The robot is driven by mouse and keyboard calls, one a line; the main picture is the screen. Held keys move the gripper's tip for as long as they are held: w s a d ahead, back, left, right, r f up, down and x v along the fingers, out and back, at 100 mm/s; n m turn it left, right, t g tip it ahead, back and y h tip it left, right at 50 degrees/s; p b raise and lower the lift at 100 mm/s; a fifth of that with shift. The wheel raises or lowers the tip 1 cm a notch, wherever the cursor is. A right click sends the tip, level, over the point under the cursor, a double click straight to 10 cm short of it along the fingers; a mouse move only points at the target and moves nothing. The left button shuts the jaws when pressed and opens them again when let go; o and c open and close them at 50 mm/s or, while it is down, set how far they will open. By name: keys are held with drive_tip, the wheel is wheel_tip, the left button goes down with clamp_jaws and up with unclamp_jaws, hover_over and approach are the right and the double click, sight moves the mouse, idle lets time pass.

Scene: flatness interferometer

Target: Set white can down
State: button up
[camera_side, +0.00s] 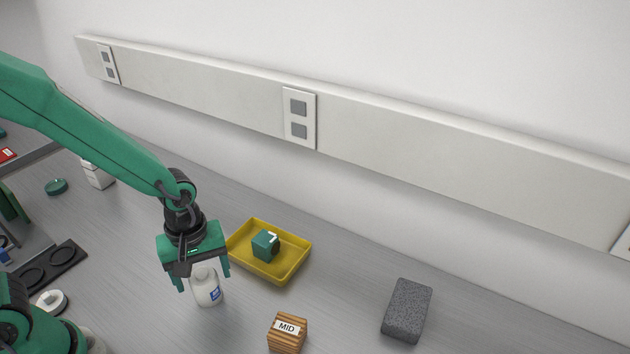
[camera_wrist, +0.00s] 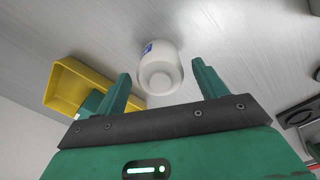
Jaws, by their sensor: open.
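The white can (camera_side: 207,289) stands upright on the grey bench and has a small blue label. My gripper (camera_side: 204,280) is right above it, pointing down, with its fingers apart on either side of the can's top. In the wrist view, the can (camera_wrist: 159,70) lies between and beyond the two open green fingers of my gripper (camera_wrist: 164,85), with gaps showing on both sides. The can's upper part is partly hidden by my gripper in the side view.
A yellow tray (camera_side: 240,257) holding a green block (camera_side: 265,245) is close behind and right of the can. A wooden block marked MID (camera_side: 287,333) stands in front right. A dark grey block (camera_side: 407,311) is farther right. A black holder with round recesses (camera_side: 48,268) is at left.

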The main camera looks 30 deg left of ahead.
sight(198, 273)
wheel_tip(198, 273, up, 9)
drive_tip(key=shift+f, duration=0.1)
idle(0.4)
idle(0.5)
drive_tip(key=s+a+r+m+t, duration=0.4)
drive_tip(key=a+r+m, duration=0.3)
drive_tip(key=r+m, duration=0.2)
drive_tip(key=shift+s+r+m+t, duration=0.25)
drive_tip(key=shift+r+m+t, duration=0.2)
drive_tip(key=shift+r, duration=0.35)
drive_tip(key=shift+o, duration=0.2)
drive_tip(key=shift+s+a+r+m+t, duration=0.35)
drive_tip(key=shift+s+a+r+m, duration=0.05)
drive_tip(key=shift+m, duration=0.25)
drive_tip(key=shift+o, duration=0.4)
